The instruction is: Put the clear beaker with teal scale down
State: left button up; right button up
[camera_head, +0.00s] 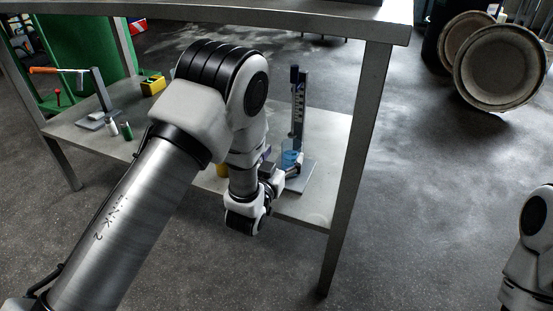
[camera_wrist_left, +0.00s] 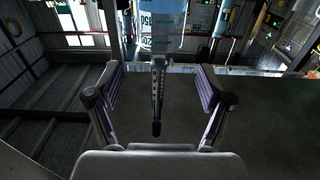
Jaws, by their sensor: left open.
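The clear beaker (camera_head: 290,157) with a teal tint stands at the foot of the disperser column (camera_head: 301,105), over its grey base plate (camera_head: 312,180), in the head view. My left gripper (camera_head: 293,172) is low beside the beaker and partly hidden by my own wrist. In the left wrist view its two fingers (camera_wrist_left: 158,92) are spread apart, with nothing clamped between them. My right gripper is not in view.
The grey lower shelf (camera_head: 335,128) bears a second stand (camera_head: 101,90), small vials (camera_head: 127,130) and a yellow box (camera_head: 153,85) at left. A table leg (camera_head: 352,165) rises right of the column. The upper tabletop (camera_head: 300,22) overhangs the shelf.

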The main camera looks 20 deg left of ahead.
pick_arm(q)
jog(key=s+p, duration=0.1)
jog(key=s, duration=0.4)
jog(key=shift+s, duration=0.25)
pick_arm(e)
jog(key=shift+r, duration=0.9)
pick_arm(q)
jog(key=shift+f, duration=0.1)
